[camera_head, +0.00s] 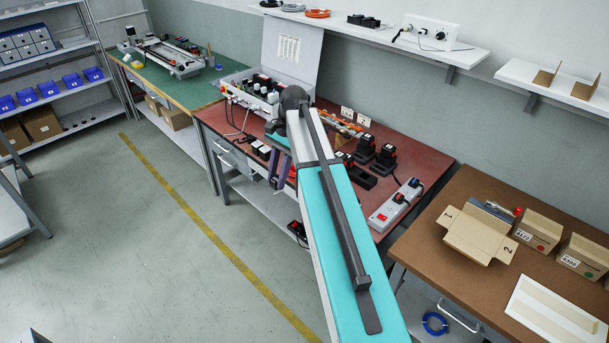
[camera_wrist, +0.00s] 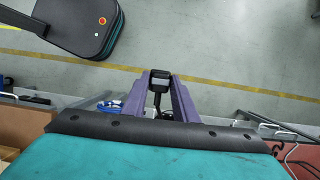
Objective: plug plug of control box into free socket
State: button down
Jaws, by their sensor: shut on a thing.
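My gripper (camera_head: 279,168) has purple fingers and hangs in front of the red workbench's front edge. In the wrist view the gripper (camera_wrist: 160,92) is shut on a black plug (camera_wrist: 160,77), with a dark cable running down between the fingers. The plug is not clear in the head view. A grey box with an open lid (camera_head: 292,50), perhaps the control box, stands at the back of the red bench with leads hanging at its front. A white power strip (camera_head: 381,217) lies at the bench's right end, right of my gripper and apart from it. Black plugs sit in it; a free socket is hard to make out.
The red bench (camera_head: 430,160) carries black chargers (camera_head: 385,157) beside my arm. Wall sockets (camera_head: 355,117) are behind it. A brown table (camera_head: 470,190) with cartons stands at the right. A white shelf (camera_head: 470,55) hangs above. The floor (camera_head: 130,230) at the left is clear.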

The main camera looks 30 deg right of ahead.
jog(key=a+n+g+b, duration=0.1)
jog(key=a+n, duration=0.2)
jog(key=a, duration=0.8)
jog(key=shift+s+a+r+n+b, duration=0.3)
jog(key=shift+s+r+n, duration=0.1)
jog(key=shift+d, duration=0.1)
